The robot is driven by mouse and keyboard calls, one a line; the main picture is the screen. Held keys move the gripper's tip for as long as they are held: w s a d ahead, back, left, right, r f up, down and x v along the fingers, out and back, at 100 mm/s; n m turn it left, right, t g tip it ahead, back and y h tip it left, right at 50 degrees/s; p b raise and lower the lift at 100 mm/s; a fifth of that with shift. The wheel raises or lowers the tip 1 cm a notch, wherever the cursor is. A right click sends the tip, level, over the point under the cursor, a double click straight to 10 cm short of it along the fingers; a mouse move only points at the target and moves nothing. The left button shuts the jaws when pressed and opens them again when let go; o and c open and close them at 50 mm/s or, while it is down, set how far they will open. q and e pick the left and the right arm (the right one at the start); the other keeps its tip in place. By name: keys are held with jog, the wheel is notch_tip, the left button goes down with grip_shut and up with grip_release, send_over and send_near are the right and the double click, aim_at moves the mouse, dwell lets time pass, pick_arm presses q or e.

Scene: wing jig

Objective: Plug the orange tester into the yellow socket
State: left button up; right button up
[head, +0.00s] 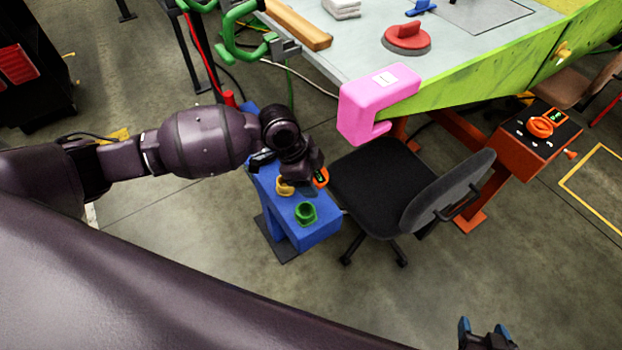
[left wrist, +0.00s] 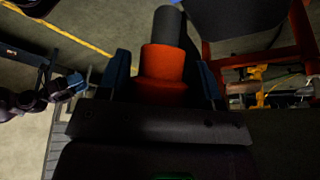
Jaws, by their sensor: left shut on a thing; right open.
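The orange tester (head: 321,178) shows in the head view just right of the yellow socket (head: 285,187), partly hidden by my left gripper (head: 312,172). My left gripper is shut on the tester above the blue stand (head: 318,234). In the left wrist view the tester (left wrist: 165,65) sits between the two blue fingers, with its dark grey end (left wrist: 168,27) pointing away from the gripper. The tester looks apart from the yellow socket, though the exact height gap cannot be told. My right gripper (head: 484,330) is open and empty at the lower right, away from the stand.
A green socket (head: 305,213) stands on the same blue stand, nearer than the yellow one. A black office chair (head: 390,185) is close on the right. A pink bracket (head: 378,102) hangs on the wing's edge above. An orange pedestal (head: 537,140) stands far right.

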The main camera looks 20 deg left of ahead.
pick_arm(q)
jog(key=shift+r+p, duration=0.7)
jog(key=shift+r, duration=0.25)
pick_arm(e)
jog(key=shift+w+r, duration=0.15)
jog(key=shift+r, duration=0.4)
jog(key=shift+w+r, duration=0.15)
jog(key=shift+r, duration=0.4)
pick_arm(q)
jog(key=shift+f, duration=0.15)
pick_arm(e)
jog(key=shift+w, duration=0.1)
